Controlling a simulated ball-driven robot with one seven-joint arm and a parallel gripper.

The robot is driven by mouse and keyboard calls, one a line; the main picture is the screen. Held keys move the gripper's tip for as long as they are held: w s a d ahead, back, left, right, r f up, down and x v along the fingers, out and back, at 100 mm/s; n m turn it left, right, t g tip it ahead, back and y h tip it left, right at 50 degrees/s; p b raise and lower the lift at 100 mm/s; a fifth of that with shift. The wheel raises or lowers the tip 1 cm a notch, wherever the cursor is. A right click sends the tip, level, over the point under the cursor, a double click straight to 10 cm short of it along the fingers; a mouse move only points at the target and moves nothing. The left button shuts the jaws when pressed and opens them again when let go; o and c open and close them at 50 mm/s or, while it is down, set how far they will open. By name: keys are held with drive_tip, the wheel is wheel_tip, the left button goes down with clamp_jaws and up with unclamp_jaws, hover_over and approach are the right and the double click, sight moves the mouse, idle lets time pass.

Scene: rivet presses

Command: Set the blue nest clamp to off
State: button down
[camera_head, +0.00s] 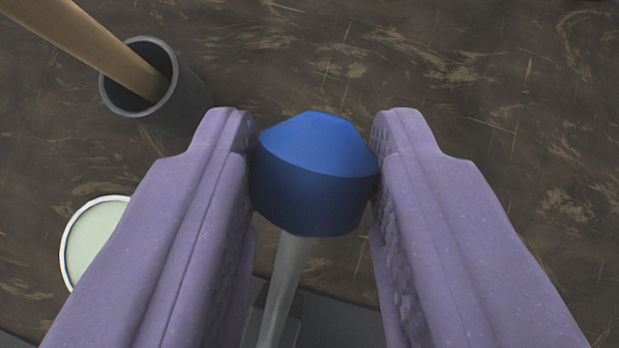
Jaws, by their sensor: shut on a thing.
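The blue nest clamp shows as a faceted blue knob (314,175) on a grey metal lever (284,285). The lever runs down and slightly left from the knob toward a dark base (335,325) at the bottom edge. My gripper (315,165) has its two purple fingers on either side of the knob, shut on it. The lower part of the lever and most of the base are hidden by the fingers and the frame edge. No off marking shows.
A dark grey cup (180,110) with a wooden handle (95,45) in it stands at the upper left. A round pale green thing with a white rim (66,240) lies at the left, partly behind the left finger. The worn brown surface (530,110) at the right is clear.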

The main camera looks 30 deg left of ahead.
drive_tip(key=shift+w+r, duration=0.25)
drive_tip(key=shift+r, duration=0.05)
drive_tip(key=c, duration=1.1)
unclamp_jaws()
drive_tip(key=shift+c, duration=0.2)
drive_tip(key=o, duration=0.4)
drive_tip(key=shift+d+f, duration=0.1)
drive_tip(key=shift+f, duration=0.05)
drive_tip(key=shift+c, duration=0.2)
drive_tip(key=p+v, duration=0.1)
drive_tip(key=v, duration=0.6)
drive_tip(key=shift+s+r, duration=0.2)
drive_tip(key=shift+s, duration=0.15)
drive_tip(key=shift+d, duration=0.1)
